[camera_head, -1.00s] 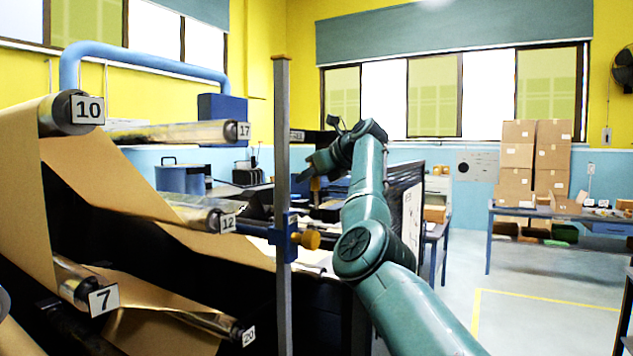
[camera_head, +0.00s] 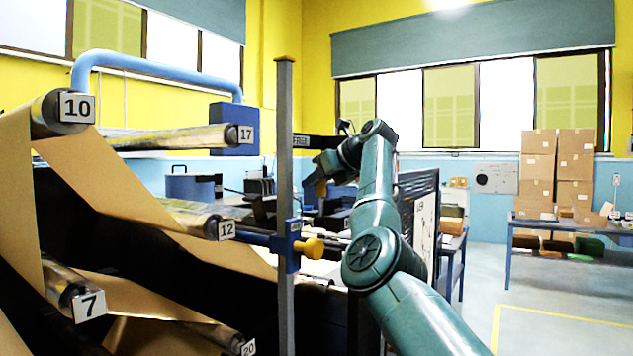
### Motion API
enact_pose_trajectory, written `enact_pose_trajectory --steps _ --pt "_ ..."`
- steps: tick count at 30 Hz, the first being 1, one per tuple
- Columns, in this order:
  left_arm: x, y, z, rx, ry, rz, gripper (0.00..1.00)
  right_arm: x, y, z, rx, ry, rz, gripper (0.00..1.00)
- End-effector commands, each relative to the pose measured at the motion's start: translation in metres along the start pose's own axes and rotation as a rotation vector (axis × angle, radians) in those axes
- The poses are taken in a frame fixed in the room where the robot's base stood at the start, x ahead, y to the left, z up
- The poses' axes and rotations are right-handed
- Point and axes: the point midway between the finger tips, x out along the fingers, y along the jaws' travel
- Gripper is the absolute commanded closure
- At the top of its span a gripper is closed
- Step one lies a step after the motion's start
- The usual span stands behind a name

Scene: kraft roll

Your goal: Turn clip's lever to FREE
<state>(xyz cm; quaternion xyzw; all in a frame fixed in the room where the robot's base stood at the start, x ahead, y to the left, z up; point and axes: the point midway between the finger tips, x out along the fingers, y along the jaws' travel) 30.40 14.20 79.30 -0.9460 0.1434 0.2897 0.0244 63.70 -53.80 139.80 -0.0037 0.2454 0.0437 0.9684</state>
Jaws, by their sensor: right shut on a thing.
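Lower on the post sits a blue block (camera_head: 290,240) with a yellow-orange knob (camera_head: 312,247). My right gripper (camera_head: 321,184) is right of the post, below the FREE label and above the knob. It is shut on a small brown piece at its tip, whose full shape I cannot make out. The dark wrist hides part of the area behind it. I cannot tell which part is the clip's lever. My left gripper is not in view.
Kraft paper (camera_head: 110,190) runs over several numbered rollers at left, close to the post. A dark panel (camera_head: 418,200) stands behind my right arm. The floor (camera_head: 480,285) at right is mostly open.

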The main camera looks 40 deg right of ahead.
Motion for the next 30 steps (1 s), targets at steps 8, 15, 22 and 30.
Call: enact_pose_trajectory --steps 8,15,22,30 --pt "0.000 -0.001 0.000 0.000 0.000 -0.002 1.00 -0.001 -0.001 0.001 0.003 -0.003 -0.004 0.66" --pt "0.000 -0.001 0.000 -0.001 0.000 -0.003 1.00 -0.001 -0.001 0.000 0.001 -0.001 -0.002 0.59" --pt "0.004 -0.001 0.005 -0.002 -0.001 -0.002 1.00 -0.010 -0.001 -0.001 0.001 -0.005 -0.004 0.59" --pt "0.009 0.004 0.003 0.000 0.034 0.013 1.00 -0.066 -0.001 0.000 0.001 -0.007 -0.006 0.59"
